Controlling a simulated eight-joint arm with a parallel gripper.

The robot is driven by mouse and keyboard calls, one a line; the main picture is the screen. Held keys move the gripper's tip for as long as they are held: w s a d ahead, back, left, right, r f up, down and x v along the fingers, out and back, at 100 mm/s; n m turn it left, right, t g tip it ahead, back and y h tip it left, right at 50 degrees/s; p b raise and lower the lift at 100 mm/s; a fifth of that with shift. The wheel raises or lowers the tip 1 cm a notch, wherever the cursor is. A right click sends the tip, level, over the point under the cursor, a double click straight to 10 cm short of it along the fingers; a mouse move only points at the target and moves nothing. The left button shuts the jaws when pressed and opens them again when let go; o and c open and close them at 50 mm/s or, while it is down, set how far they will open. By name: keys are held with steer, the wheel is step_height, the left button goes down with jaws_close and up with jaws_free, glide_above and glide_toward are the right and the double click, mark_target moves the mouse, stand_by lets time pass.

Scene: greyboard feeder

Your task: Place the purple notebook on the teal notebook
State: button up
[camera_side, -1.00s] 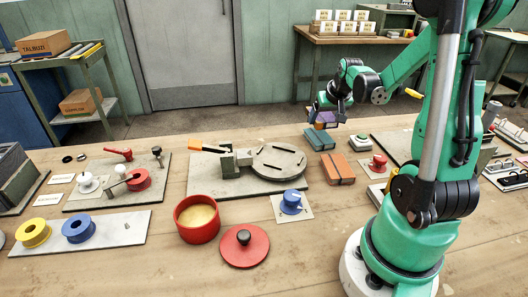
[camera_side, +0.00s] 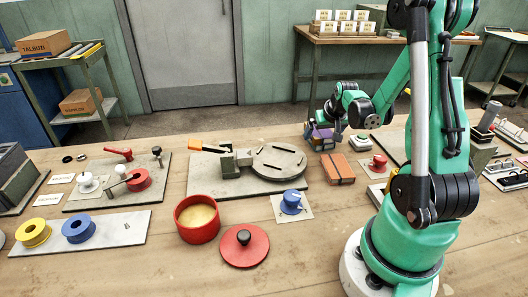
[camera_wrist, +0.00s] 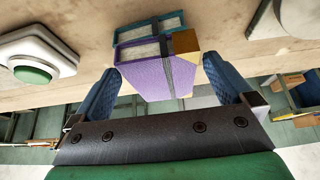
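The purple notebook (camera_side: 323,133) has a dark band and a tan corner. It lies flat over the teal notebook (camera_side: 323,145) in the side view and appears to rest on it. My gripper (camera_side: 320,131) is around the purple notebook. In the wrist view the purple notebook (camera_wrist: 155,80) fills the space between my two blue fingers (camera_wrist: 160,78), which look shut on its sides. The teal notebook (camera_wrist: 150,28) shows just past it, roughly lined up. Any thin gap between the two notebooks is too small to tell.
An orange notebook (camera_side: 338,168) lies just in front of the teal one. A green button on a white base (camera_side: 360,143) stands to the right; a round slotted plate (camera_side: 278,162) is to the left. A red knob (camera_side: 378,163) is at front right.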

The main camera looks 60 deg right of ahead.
steer(key=shift+r, duration=0.1)
steer(key=v, duration=1.2)
steer(key=w+a+n+t+y, duration=0.1)
steer(key=a+n, duration=0.3)
steer(key=a, duration=0.8)
steer(key=w+a+n+t+y, duration=0.2)
steer(key=w+a+n, duration=0.2)
steer(key=a, duration=0.8)
steer(key=shift+w+r+n+y, duration=0.25)
steer(key=shift+r+n+y, duration=0.15)
steer(key=shift+n, duration=0.1)
